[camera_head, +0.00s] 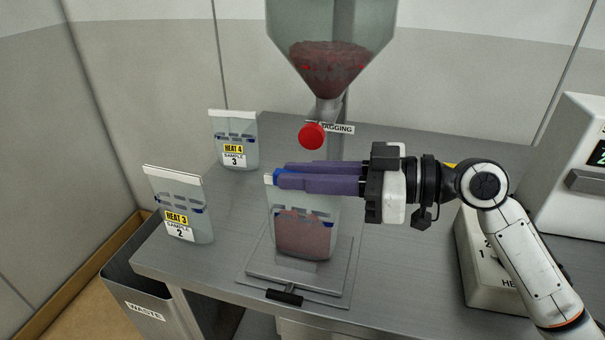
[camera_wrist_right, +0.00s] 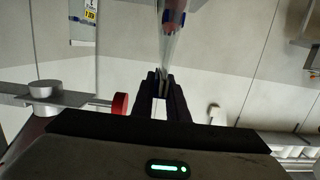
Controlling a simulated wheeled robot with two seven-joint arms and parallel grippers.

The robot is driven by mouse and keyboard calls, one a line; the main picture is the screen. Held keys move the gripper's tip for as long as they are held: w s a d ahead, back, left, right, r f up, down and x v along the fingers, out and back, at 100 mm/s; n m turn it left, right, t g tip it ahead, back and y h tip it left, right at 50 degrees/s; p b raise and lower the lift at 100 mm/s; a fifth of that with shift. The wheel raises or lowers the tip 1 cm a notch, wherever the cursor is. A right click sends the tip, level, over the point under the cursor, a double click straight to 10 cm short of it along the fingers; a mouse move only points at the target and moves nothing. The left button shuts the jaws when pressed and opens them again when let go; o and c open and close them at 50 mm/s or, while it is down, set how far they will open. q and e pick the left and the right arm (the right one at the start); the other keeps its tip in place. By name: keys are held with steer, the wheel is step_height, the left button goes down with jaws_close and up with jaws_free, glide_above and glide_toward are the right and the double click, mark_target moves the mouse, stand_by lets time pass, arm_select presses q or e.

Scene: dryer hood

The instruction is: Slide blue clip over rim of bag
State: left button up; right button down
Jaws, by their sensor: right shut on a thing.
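A clear bag (camera_head: 303,236) of red-brown granules stands upright on the metal plate under the hopper. Its white-edged rim shows at the left of my fingers. My right gripper (camera_head: 281,178) reaches in from the right at rim height, its purple fingers closed. A blue clip (camera_head: 277,176) shows at the fingertips, at the rim's left corner; most of it is hidden, and I cannot tell whether it sits over the rim. In the right wrist view the gripper (camera_wrist_right: 162,76) is closed, with the clear bag (camera_wrist_right: 172,45) edge-on beyond it. My left gripper is out of view.
The hopper (camera_head: 331,62) and red knob (camera_head: 311,135) are just above my fingers. A waste bin (camera_head: 146,312) is at front left; a heat sealer (camera_head: 488,270) stands right.

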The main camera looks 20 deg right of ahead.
steer(key=c, duration=1.7)
jaws_free()
steer(key=shift+o, duration=0.2)
steer(key=shift+s+d, duration=0.1)
steer(key=shift+d, duration=0.15)
steer(key=b+v, duration=0.3)
steer(key=v, duration=0.7)
